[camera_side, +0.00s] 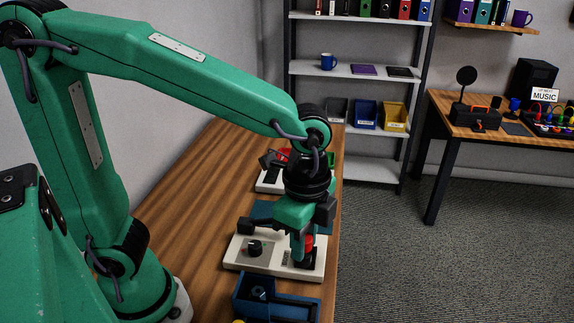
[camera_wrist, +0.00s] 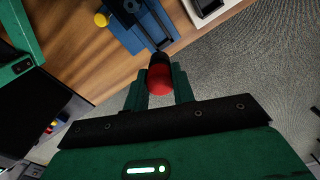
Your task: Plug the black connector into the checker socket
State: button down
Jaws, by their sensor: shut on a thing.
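A pale box with a black knob (camera_side: 250,252), which looks like the checker, sits near the table's right edge in the side view. My gripper (camera_side: 303,243) points down over its right end. The gripper is shut on a red piece (camera_side: 308,242), which also shows between my green fingers (camera_wrist: 160,88) in the wrist view. A black part (camera_side: 306,259) lies directly below the red piece at the box's right end. I cannot tell whether this black part is the connector, the socket or both, or whether anything is seated. The fingers hide the contact.
A blue tray (camera_side: 252,310) with dark things in it stands in front of the pale box. Another pale unit (camera_side: 268,184) with red and green parts stands farther back. The wooden table (camera_side: 190,210) is clear on the left. Its right edge is close to my gripper.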

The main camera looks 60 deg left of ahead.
jog(key=shift+r, duration=1.5)
jog(key=shift+w+a+r, duration=0.1)
jog(key=shift+w+a, duration=0.05)
jog(key=shift+w, duration=0.5)
jog(key=w+a+f+n, duration=0.1)
jog(key=w+a+n, duration=0.1)
jog(key=w+a, duration=0.45)
jog(key=w+a+n, duration=0.3)
jog(key=w, duration=0.7)
jog(key=w+a+f+n, duration=0.1)
jog(key=w+a+f, duration=0.1)
jog(key=a, duration=0.4)
jog(key=w+a+f+n, duration=0.1)
jog(key=w+a+f, duration=0.1)
jog(key=w+a, duration=0.3)
jog(key=w+a+f+n, duration=0.2)
jog(key=w+a+f, duration=0.1)
jog(key=a, duration=0.6)
jog(key=shift+w, duration=0.65)
